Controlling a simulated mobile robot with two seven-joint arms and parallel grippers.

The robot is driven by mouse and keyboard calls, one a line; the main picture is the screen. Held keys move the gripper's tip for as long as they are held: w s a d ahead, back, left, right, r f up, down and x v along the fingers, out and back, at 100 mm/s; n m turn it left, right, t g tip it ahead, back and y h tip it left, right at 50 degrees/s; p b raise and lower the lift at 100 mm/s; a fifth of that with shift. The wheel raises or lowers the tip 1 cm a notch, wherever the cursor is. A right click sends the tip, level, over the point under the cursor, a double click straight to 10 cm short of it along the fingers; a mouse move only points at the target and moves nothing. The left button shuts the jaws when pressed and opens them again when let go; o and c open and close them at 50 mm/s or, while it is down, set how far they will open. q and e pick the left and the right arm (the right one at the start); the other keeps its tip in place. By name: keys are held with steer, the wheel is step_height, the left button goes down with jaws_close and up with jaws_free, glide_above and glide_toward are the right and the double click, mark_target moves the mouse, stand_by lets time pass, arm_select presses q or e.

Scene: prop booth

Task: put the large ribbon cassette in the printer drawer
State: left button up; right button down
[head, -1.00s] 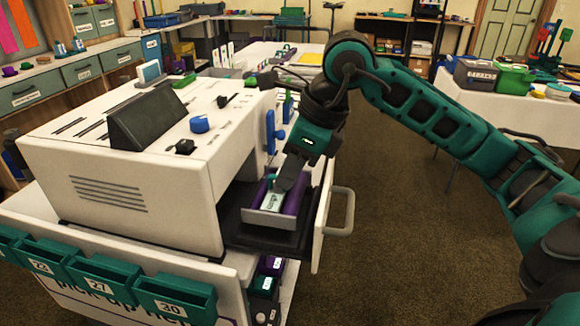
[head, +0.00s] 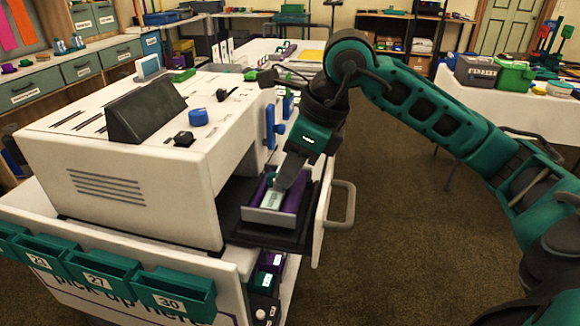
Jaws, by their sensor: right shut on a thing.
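The white printer (head: 140,195) stands on a white cart, with its dark drawer (head: 265,236) pulled out at its right side. The large ribbon cassette (head: 272,216), grey with purple rolls and a pale label, is in the drawer area; I cannot tell whether it rests fully on the drawer floor. My right gripper (head: 277,191) reaches down from above and is shut on the cassette, its fingers at the cassette's middle. My left gripper is not in view.
The drawer's white front with a grey handle (head: 343,205) sticks out to the right. Green numbered bins (head: 172,294) hang on the cart's front edge. Smaller cassettes (head: 268,282) sit on a shelf below the drawer. The brown carpet to the right is clear.

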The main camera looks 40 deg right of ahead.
steer(key=shift+f+b, duration=0.85)
steer(key=shift+f, duration=0.1)
steer(key=c, duration=1.1)
jaws_free()
steer(key=p+v, duration=0.2)
steer(key=v, duration=1.1)
steer(key=shift+p, duration=0.35)
steer(key=shift+f, duration=0.1)
